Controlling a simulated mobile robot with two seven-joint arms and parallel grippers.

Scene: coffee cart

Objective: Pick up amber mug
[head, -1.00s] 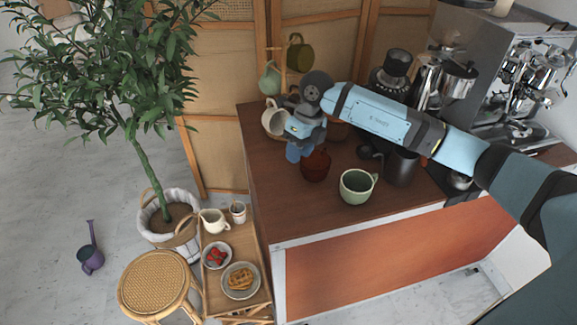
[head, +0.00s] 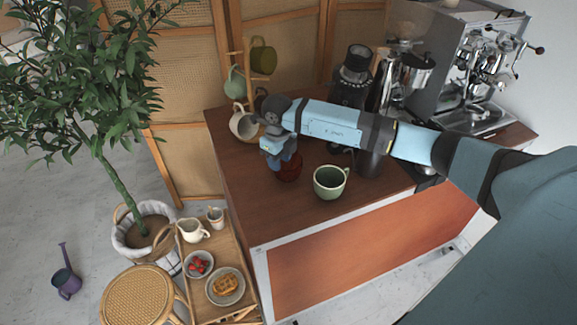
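The amber mug (head: 290,171), dark red-brown and see-through, stands on the brown counter (head: 249,205). My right gripper (head: 283,163) points down at it and covers its upper left part. Its fingertips overlap the mug's rim in the picture. I cannot tell whether they touch it, or whether they are open or shut. My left gripper is out of view.
A green mug (head: 329,183) stands close to the right of the amber mug. A wooden mug tree (head: 248,65) holding a cream mug (head: 243,124) and green mugs stands behind. Grinder (head: 352,73) and espresso machine (head: 452,60) are at the back right. The counter's front left is clear.

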